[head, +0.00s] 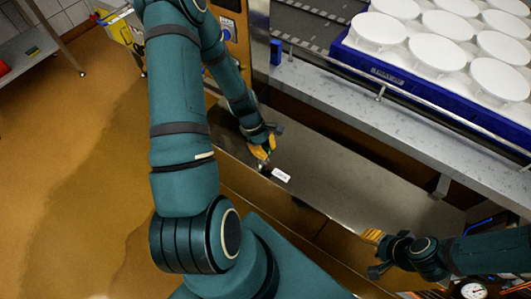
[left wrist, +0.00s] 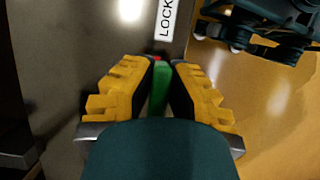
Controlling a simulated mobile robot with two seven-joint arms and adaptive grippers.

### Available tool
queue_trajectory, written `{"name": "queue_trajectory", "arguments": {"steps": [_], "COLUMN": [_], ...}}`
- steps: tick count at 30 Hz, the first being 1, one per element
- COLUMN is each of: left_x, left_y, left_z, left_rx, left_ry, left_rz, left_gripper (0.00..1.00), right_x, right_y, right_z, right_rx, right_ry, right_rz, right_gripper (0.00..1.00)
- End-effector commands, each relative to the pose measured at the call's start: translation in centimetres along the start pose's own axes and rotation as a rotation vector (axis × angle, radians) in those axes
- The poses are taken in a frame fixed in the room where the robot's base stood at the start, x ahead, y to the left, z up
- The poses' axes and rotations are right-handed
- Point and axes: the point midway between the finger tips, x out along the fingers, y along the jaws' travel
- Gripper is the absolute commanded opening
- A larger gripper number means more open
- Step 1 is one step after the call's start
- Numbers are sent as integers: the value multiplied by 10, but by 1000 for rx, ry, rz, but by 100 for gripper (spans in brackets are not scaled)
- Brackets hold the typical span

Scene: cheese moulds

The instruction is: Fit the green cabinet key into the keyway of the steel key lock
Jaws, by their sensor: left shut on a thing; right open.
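The green cabinet key (left wrist: 160,88) stands between the yellow fingers of my left gripper (left wrist: 163,68) in the left wrist view. In the head view this gripper (head: 264,154) is low over the steel bench top, close to a white label. The label (left wrist: 166,18) reads "LOCK" and lies just beyond the fingertips in the left wrist view. The steel key lock is not clearly visible; the fingers hide the spot beside the label, so I cannot tell whether the key touches it. My right gripper (head: 372,254) is open and apart, at the lower right of the head view.
The steel bench top (head: 330,208) is mostly clear between my grippers. Behind it runs a steel ledge with a rail (head: 410,118). A blue crate (head: 400,80) holds several white moulds (head: 448,54). A round gauge (head: 473,291) shows at the lower right.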

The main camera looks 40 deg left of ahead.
Motion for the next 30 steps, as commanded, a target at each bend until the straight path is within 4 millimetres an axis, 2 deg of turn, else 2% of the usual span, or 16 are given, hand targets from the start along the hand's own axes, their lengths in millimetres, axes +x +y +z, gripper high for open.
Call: {"name": "queue_trajectory", "arguments": {"steps": [1,3,26,27,28,29,30], "left_x": [10,15,27,27,26,26,26], "left_y": [-1,0,0,0,0,0,0], "left_z": [-4,-6,-11,-11,-11,-11,-11], "left_rx": [-2,-1,1,1,1,1,1], "left_ry": [-2,-2,0,0,0,0,0], "left_rz": [-2,-1,0,0,0,0,0], "left_gripper": [0,0,0,18,29,36,36], "right_x": [4,5,14,13,13,13,13], "right_y": [1,2,5,5,5,5,5], "right_z": [0,0,-2,-2,-2,-2,-2], "right_rx": [0,0,-1,-1,-1,-1,-1], "right_ry": [1,2,7,7,7,7,7], "right_rz": [0,0,0,0,0,0,0], "right_gripper": [47,47,47,47,47,47,47]}}
